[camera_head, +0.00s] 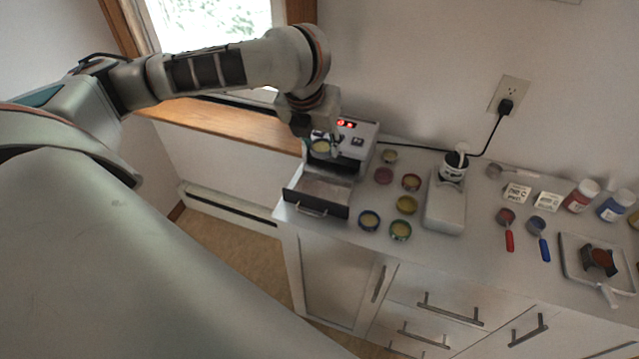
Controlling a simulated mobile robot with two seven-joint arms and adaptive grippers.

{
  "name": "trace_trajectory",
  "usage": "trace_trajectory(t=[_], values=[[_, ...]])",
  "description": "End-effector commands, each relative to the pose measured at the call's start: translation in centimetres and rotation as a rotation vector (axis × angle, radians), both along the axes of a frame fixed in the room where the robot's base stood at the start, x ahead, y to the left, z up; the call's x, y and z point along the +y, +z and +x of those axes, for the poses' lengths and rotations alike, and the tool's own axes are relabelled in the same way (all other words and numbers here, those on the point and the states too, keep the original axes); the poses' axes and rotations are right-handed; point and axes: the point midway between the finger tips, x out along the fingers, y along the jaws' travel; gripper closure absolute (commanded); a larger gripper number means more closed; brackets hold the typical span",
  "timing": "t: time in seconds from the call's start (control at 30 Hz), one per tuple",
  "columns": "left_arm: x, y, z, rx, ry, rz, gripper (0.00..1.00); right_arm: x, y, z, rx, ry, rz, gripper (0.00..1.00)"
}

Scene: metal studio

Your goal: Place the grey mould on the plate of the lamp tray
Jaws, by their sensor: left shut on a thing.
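The grey mould (321,148), a small round cup with pale yellow contents, is held in my left gripper (318,137). The gripper points down, shut on the mould, in front of the lamp and above the back of the open tray. The lamp (358,142) is a grey box with red lights on top. Its tray (318,190) is pulled out like a drawer towards the front left, and its plate looks bare. The mould appears above the plate, apart from it; the exact height is hard to tell. My right gripper is not in view.
Several round moulds with coloured rims (407,205) stand right of the tray. A scale (445,205) carries a dark cup. Farther right are scoops, labelled cards, bottles and a white tray (570,270). A black cord runs behind to the outlet. The tray overhangs near the counter's left edge.

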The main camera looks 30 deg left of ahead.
Motion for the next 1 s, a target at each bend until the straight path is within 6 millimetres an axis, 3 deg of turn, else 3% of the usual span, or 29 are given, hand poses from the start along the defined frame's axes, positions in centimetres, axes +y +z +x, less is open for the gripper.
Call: trace_trajectory(t=[0.1,0.33,0.8,1.0], values=[[0.0,-3.2,-0.2,0.008,0.001,-0.001,0.81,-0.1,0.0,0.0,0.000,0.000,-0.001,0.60],[0.0,-7.9,-0.1,0.004,0.000,0.000,0.81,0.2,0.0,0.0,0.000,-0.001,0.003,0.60],[0.0,-12.9,0.0,0.003,0.000,-0.001,0.81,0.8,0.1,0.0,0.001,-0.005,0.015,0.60],[0.0,-13.2,0.0,-0.001,0.000,0.000,0.81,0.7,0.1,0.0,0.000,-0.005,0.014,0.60]])
